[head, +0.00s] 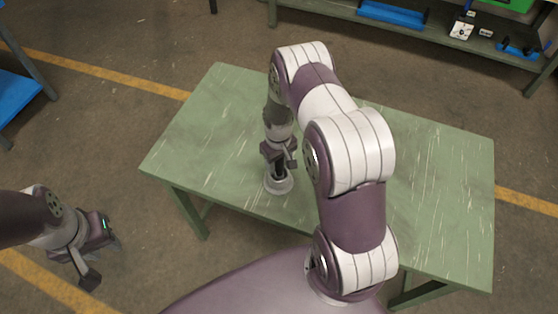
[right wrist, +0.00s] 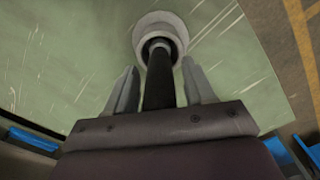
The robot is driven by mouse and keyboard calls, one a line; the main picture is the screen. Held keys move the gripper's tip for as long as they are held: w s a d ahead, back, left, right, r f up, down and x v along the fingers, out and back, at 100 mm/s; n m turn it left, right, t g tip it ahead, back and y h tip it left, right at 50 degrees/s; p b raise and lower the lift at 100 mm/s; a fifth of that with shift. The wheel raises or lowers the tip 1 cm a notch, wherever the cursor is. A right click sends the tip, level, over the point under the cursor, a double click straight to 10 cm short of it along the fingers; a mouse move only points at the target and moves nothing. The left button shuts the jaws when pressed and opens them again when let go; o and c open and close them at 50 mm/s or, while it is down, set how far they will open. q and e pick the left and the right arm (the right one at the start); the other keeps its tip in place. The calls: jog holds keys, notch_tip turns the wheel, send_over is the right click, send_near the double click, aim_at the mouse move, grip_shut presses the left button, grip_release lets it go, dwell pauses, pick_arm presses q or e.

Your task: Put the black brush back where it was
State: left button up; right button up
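The black brush (right wrist: 158,80) stands with its dark shaft between my right gripper's two fingers (right wrist: 160,88). Its far end sits in a round pale grey holder (right wrist: 174,22) on the green table. Narrow gaps show between the shaft and both fingers, so the right gripper is open around it. In the head view my right gripper (head: 279,166) points down just above the holder (head: 279,184), and a dark bit of the brush shows between them. My left gripper (head: 104,261) is open and empty, off the table at the lower left.
The green table (head: 440,190) is otherwise clear where visible; my right arm hides its middle. A shelf (head: 340,12) with a blue tray (head: 392,14) and small parts stands behind. A blue surface (head: 15,95) is at the far left.

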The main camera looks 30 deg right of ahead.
aim_at(277, 176)
jog(key=shift+r, duration=0.75)
notch_tip(277, 176, up, 10)
jog(key=shift+r+b, duration=0.1)
jog(key=shift+b, duration=0.8)
jog(key=s+a+r+b, duration=0.1)
jog(key=s+a+r, duration=0.2)
jog(key=s, duration=0.4)
jog(key=s+a+r+t+b, duration=0.1)
jog(key=s+a+r, duration=0.2)
jog(key=s+a, duration=0.2)
jog(key=shift+s+a+r+m+t+b, duration=0.2)
jog(key=shift+s+r+m+t+b, duration=0.15)
jog(key=shift+s, duration=0.5)
jog(key=shift+w+f, duration=0.1)
jog(key=shift+f, duration=0.05)
